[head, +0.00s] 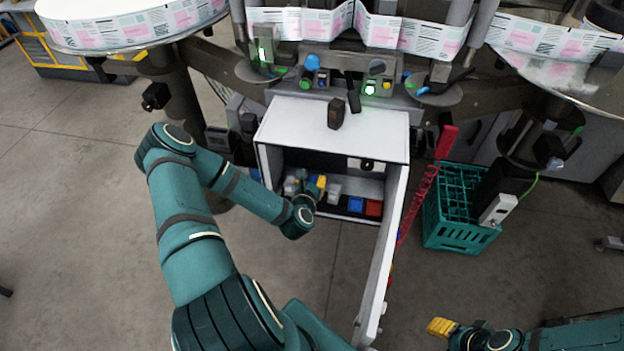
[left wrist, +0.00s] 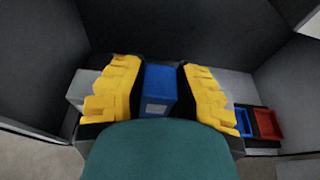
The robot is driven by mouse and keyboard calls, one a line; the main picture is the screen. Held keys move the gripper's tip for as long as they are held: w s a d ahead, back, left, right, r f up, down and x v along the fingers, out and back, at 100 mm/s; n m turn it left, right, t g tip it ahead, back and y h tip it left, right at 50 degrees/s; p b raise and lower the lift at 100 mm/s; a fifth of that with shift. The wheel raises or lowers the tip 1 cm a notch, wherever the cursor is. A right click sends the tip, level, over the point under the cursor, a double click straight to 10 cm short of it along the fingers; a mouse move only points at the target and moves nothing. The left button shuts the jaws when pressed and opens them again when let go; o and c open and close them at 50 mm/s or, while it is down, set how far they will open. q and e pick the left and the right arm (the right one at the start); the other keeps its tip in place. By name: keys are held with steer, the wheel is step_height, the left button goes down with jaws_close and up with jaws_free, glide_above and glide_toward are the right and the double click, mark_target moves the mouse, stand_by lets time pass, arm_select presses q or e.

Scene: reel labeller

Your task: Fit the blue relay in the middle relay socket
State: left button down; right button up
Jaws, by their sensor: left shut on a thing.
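My left gripper (head: 318,184) is inside the open cabinet (head: 335,124). In the left wrist view its yellow fingers (left wrist: 159,92) are shut on the blue relay (left wrist: 159,88), one on each side. A light grey block (left wrist: 82,86) is left of the fingers, and a pale block (head: 334,193) stands just right of the gripper in the head view. The middle socket cannot be made out; the gripper and relay hide what is under them. Whether the relay is seated or held above is unclear. My right gripper (head: 442,327) is at the bottom right, away from the cabinet.
A blue bin (head: 355,204) and a red bin (head: 373,207) sit right of the gripper on the cabinet floor. The open door (head: 384,260) stands at the right. A green crate (head: 460,236) is beyond it. The cabinet walls surround the gripper closely.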

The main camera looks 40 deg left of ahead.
arm_select(q)
steer(key=shift+f+b, duration=0.55)
steer(key=shift+f, duration=0.25)
steer(key=c, duration=0.7)
jaws_free()
step_height(320, 180, up, 10)
steer(key=shift+r, duration=0.1)
